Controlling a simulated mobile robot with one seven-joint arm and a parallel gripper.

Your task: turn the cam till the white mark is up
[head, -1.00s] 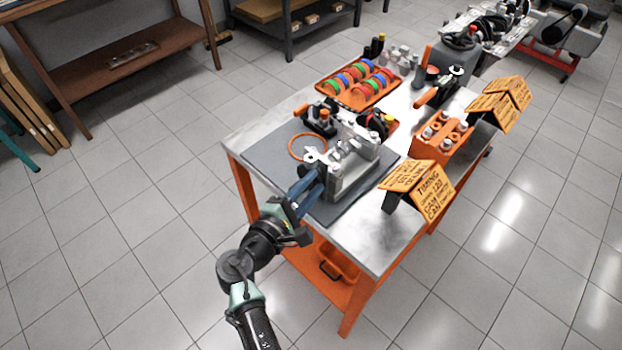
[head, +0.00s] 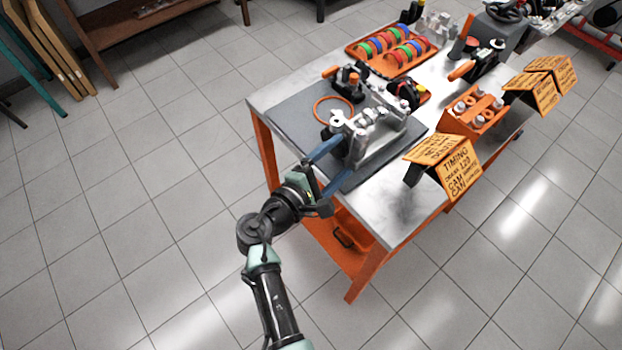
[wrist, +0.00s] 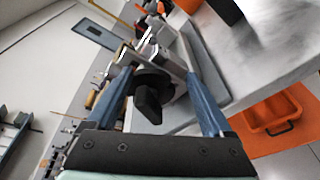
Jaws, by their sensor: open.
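A grey metal engine block (head: 386,133) stands on the dark mat near the table's front left edge. In the wrist view, a black round part with a blocky knob (wrist: 149,103), which looks like the cam, sits on the end of the block (wrist: 172,50). My gripper (head: 337,161) is at that end of the block, its blue fingers spread wide. In the wrist view my open gripper (wrist: 160,76) has one finger on each side of the black knob, with gaps showing. I cannot make out a white mark on the knob.
The steel-topped table (head: 300,77) also holds an orange ring (head: 333,109), an orange tray of coloured rings (head: 353,52), an orange rack (head: 468,122) and a timing sign (head: 460,165). An orange bin (head: 352,238) is on the lower shelf. Floor to the left is clear.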

